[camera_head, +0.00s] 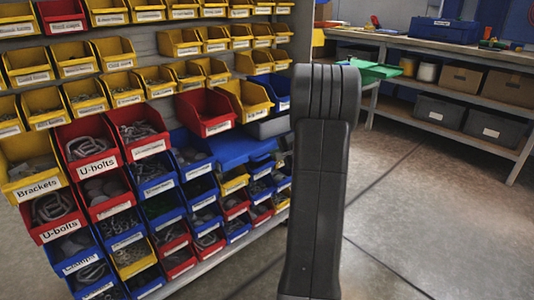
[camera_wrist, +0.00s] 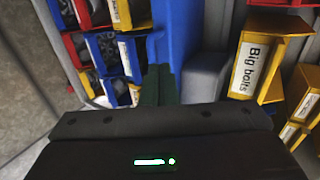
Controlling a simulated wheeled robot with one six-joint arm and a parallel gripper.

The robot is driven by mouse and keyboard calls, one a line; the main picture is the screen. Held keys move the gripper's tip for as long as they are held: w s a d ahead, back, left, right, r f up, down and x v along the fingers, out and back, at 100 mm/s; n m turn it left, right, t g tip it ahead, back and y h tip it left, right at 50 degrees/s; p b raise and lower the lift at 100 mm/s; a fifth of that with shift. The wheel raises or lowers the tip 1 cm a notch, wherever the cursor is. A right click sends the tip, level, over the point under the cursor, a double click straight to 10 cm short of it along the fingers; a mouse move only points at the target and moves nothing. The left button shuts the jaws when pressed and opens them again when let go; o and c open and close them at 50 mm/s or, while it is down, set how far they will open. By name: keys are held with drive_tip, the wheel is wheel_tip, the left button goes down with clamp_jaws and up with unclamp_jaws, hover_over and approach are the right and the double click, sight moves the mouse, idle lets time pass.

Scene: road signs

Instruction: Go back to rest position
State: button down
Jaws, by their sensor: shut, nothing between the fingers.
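My gripper (camera_wrist: 159,85) shows in the wrist view as two dark green fingers side by side, shut and empty. Its dark body fills the bottom of that view. A tall blue bin or panel (camera_wrist: 180,35) is just beyond the fingertips; I cannot tell whether they touch it. A yellow bin labelled "Big bolts" (camera_wrist: 256,60) is to the right of the fingers. In the head view my arm stands upright in the middle, and my gripper is hidden there.
A shelf rack of yellow, red and blue bins fills the left of the head view, with a red bin (camera_head: 206,112) jutting out. A workbench (camera_head: 450,48) with a blue toolbox (camera_head: 443,30) stands at the back right. The concrete floor (camera_head: 430,215) at right is clear.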

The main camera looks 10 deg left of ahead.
drive_tip(key=shift+s+d+r, duration=0.3)
drive_tip(key=shift+s+d, duration=0.1)
drive_tip(key=shift+d, duration=0.1)
drive_tip(key=b, duration=0.2)
approach(251, 153)
wheel_tip(251, 153, down, 4)
drive_tip(key=w+a, duration=0.1)
drive_tip(key=a, duration=0.1)
drive_tip(key=w+a, duration=0.1)
drive_tip(key=w+a+p, duration=0.1)
drive_tip(key=a, duration=0.1)
drive_tip(key=shift+w+r, duration=0.3)
drive_tip(key=shift+r, duration=0.1)
drive_tip(key=shift+d+f, duration=0.1)
